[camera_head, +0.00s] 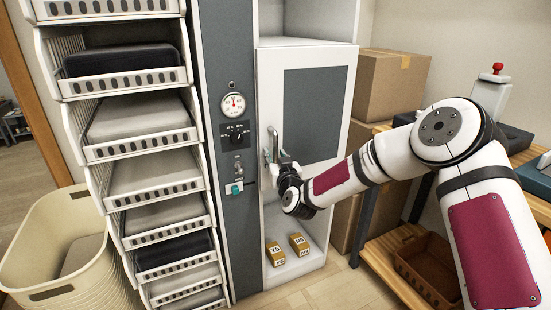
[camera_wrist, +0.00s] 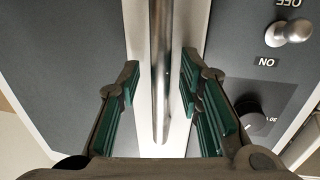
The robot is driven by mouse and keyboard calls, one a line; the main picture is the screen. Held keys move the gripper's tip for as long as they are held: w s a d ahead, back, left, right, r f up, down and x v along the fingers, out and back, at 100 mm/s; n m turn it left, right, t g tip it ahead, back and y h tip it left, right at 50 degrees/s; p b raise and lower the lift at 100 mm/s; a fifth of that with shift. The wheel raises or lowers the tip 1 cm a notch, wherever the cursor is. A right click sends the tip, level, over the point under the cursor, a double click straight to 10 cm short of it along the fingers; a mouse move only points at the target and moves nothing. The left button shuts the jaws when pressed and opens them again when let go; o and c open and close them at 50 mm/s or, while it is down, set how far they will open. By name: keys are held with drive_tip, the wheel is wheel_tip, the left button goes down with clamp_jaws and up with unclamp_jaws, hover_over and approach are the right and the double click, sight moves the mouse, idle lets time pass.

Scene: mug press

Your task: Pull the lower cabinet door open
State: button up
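The lower cabinet door (camera_head: 348,85) is white with a grey panel and appears closed. Its vertical metal handle (camera_head: 273,145) is on the left edge. In the wrist view the handle (camera_wrist: 161,70) is a shiny upright bar running down the middle. My gripper (camera_head: 280,166) is at the handle's lower part in the head view. In the wrist view my gripper (camera_wrist: 159,80) is open, its green-padded fingers on either side of the bar with a visible gap at each side. The fingertips are partly hidden in the head view.
A grey control column with a gauge (camera_head: 233,104) and switches is left of the door; a toggle switch (camera_wrist: 291,29) shows close by. Stacked white bins (camera_head: 150,182) stand further left. Two small yellow boxes (camera_head: 276,253) (camera_head: 299,244) sit low in the cabinet. A wooden shelf (camera_head: 380,250) stands right.

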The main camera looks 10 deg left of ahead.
clamp_jaws()
drive_tip(key=shift+s+d, duration=0.1)
drive_tip(key=shift+s, duration=0.05)
